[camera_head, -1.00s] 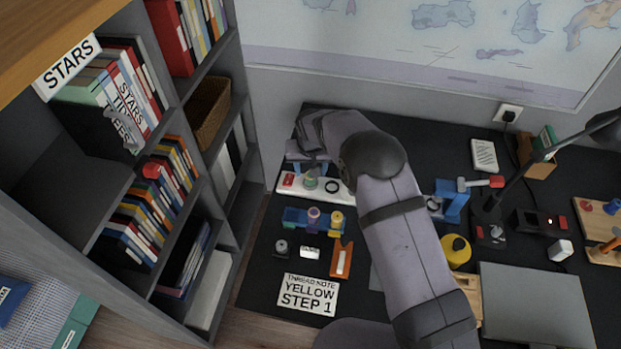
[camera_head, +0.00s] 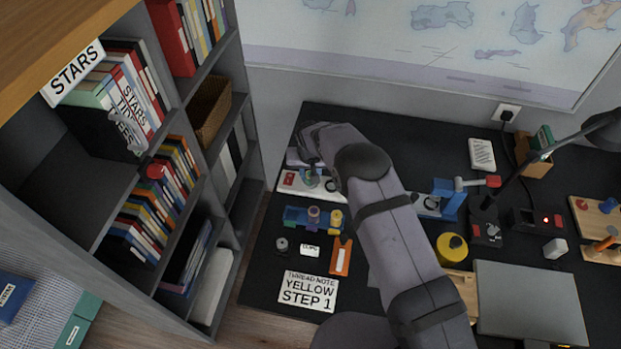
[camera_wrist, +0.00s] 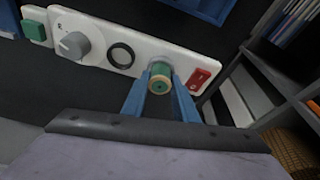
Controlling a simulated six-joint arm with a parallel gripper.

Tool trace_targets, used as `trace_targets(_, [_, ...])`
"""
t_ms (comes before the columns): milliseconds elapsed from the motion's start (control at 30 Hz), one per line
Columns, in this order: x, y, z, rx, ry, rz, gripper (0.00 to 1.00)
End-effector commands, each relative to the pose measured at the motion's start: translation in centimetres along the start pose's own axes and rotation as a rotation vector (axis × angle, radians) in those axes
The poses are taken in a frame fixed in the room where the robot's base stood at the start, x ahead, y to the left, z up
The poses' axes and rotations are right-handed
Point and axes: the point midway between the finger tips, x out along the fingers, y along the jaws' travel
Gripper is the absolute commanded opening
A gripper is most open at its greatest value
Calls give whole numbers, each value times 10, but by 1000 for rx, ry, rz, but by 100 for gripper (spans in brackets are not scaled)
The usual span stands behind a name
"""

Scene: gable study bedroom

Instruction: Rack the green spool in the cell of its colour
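The green spool (camera_wrist: 160,83), with a pale wooden end, stands at the white panel (camera_wrist: 92,29), between a dark ring and a red switch. In the head view the spool (camera_head: 309,180) is partly hidden by my gripper (camera_head: 316,166). In the wrist view the blue fingers of my gripper (camera_wrist: 160,90) reach down on both sides of it. They look very close to the spool; whether they press on it I cannot tell. A blue rack (camera_head: 294,217) in front of the panel holds a purple spool (camera_head: 314,214) and a yellow spool (camera_head: 335,218).
A card reading "THREAD NOTE YELLOW STEP 1" (camera_head: 308,291) lies at the front. A small grey part (camera_head: 282,244) and an orange holder (camera_head: 341,258) lie between card and rack. A grey bookshelf (camera_head: 222,180) stands left. A yellow round container (camera_head: 452,247) is right of my arm.

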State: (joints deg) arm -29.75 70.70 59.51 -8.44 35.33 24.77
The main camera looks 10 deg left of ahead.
Motion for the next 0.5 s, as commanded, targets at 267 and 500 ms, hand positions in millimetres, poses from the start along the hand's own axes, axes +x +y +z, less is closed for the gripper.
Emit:
trace_targets(267, [-1,0,0,0,1,0,4])
trace_targets(500, [-14,0,-5,0,2,-1,4])
